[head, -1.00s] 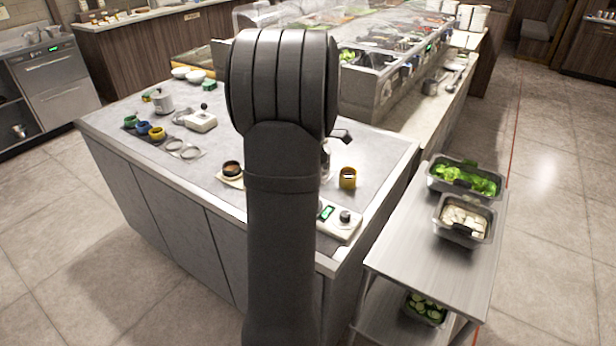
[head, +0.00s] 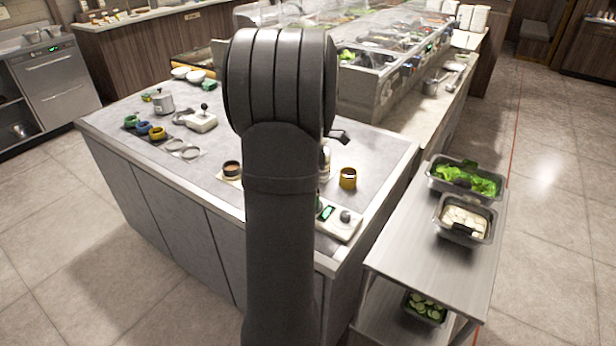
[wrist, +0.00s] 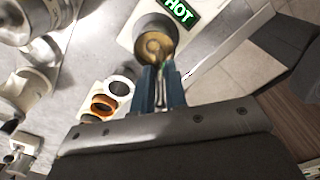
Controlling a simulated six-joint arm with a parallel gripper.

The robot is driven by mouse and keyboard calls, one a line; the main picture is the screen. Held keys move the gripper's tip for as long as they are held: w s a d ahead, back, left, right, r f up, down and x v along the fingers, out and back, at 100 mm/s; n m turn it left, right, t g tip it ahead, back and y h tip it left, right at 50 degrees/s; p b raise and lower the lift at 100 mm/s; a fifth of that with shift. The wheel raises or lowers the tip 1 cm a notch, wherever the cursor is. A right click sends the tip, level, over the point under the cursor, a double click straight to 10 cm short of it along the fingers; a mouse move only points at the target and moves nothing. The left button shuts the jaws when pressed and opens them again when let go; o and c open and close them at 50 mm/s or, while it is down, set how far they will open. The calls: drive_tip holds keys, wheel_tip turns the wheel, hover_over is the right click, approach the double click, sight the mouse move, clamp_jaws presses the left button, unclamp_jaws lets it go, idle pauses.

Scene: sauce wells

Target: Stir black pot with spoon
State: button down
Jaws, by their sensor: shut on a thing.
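In the wrist view my gripper (wrist: 161,82) is shut on the spoon (wrist: 160,72), a thin piece between the blue fingers. The spoon points down toward a round, dark-rimmed pot (wrist: 141,31) with amber-brown contents, beside a green HOT display. Its lower end seems to be over or in the pot; I cannot tell how deep. In the head view my arm hides the gripper, the spoon and most of this pot's surroundings.
A white device with a green display (head: 327,213) sits at the counter's near corner. A small dark cup (head: 232,168) stands left of my arm. Steel trays of food (head: 466,218) are on the right cart.

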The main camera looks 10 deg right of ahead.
drive_tip(key=shift+r, duration=0.1)
drive_tip(key=shift+r, duration=2.15)
drive_tip(key=shift+w, duration=0.1)
